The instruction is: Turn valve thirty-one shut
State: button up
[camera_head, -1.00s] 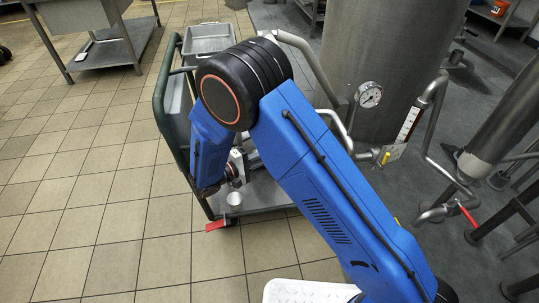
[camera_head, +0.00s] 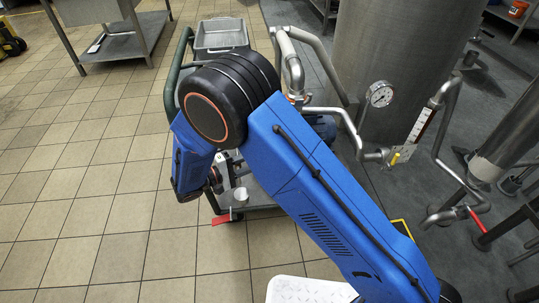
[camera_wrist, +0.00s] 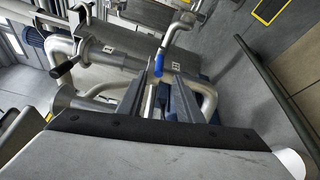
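In the wrist view a valve lever with a blue grip (camera_wrist: 158,61) sticks out from grey pipework just beyond my fingertips. A black-gripped lever (camera_wrist: 63,69) is on the pipe at left. Small white tags (camera_wrist: 108,49) are by the pipes, but their numbers are too small to read, so I cannot tell which valve is thirty-one. My gripper (camera_wrist: 165,88) shows two dark fingers with a narrow gap and nothing clearly held. A yellow-handled valve (camera_head: 395,159) and a red lever (camera_head: 478,221) show at right.
A steel tank (camera_head: 398,60) with a gauge (camera_head: 381,94) stands at the back right. A cart with a grey tray (camera_head: 221,36) is behind my arm. A steel table (camera_head: 115,42) is far left. The tiled floor (camera_head: 90,190) at left is clear.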

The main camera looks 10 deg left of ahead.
jog(key=v, duration=0.8)
jog(key=shift+s+a, duration=0.2)
jog(key=shift+a, duration=0.05)
jog(key=shift+r, duration=0.1)
jog(key=w+d+r+m+g+y, duration=0.1)
jog(key=d+r+m+g, duration=0.3)
jog(key=d, duration=0.6)
jog(key=w+d+r+n+g+y, duration=0.1)
jog(key=d+r+g+y, duration=0.15)
jog(key=d+r, duration=0.55)
jog(key=w+d+r+m+g+y, duration=0.1)
jog(key=w+d+r+m+g, duration=0.2)
jog(key=d, duration=0.8)
jog(key=s+d+r+m+t+y, duration=0.1)
jog(key=s+d+r+y, duration=0.3)
jog(key=s+d, duration=0.6)
jog(key=s+d+r+m+t+y, duration=0.2)
jog(key=s+d+r+y, duration=0.2)
jog(key=s+d, duration=0.6)
jog(key=shift+s+d+m+y, duration=0.35)
jog(key=shift+s+y, duration=0.3)
jog(key=shift+s, duration=0.4)
